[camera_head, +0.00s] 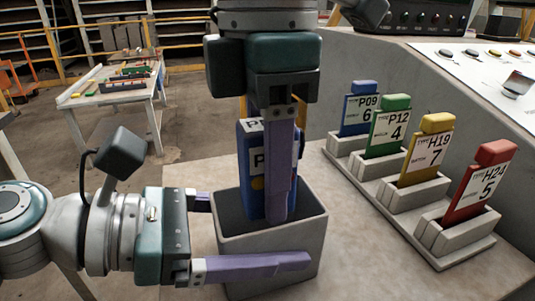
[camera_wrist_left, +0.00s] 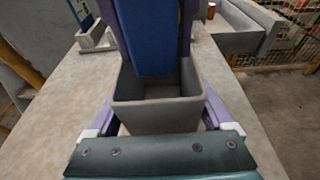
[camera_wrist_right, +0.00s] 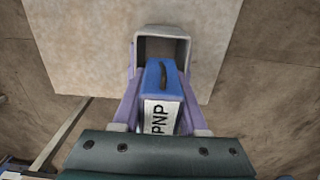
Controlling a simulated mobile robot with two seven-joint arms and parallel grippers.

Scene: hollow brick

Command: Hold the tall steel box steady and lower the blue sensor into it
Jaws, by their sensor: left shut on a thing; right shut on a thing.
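The tall steel box (camera_head: 268,243) is grey, open-topped and upright on the table. It also shows in the left wrist view (camera_wrist_left: 165,117). My left gripper (camera_head: 250,234) is shut on it, with purple fingers along opposite sides. My right gripper (camera_head: 284,200) comes down from above, shut on the blue sensor (camera_head: 248,175). The sensor is upright over the box opening, and its lower end looks just inside the rim. In the left wrist view the sensor (camera_wrist_left: 148,40) has gaps around it. The right wrist view shows its blue top and a PNP label (camera_wrist_right: 160,115).
A grey rack (camera_head: 405,212) with several labelled blocks, blue, green, yellow and red, stands to the right on the table (camera_head: 370,270). A sloped control panel (camera_head: 460,60) rises behind it. A side table (camera_head: 125,97) with small parts is at the far left.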

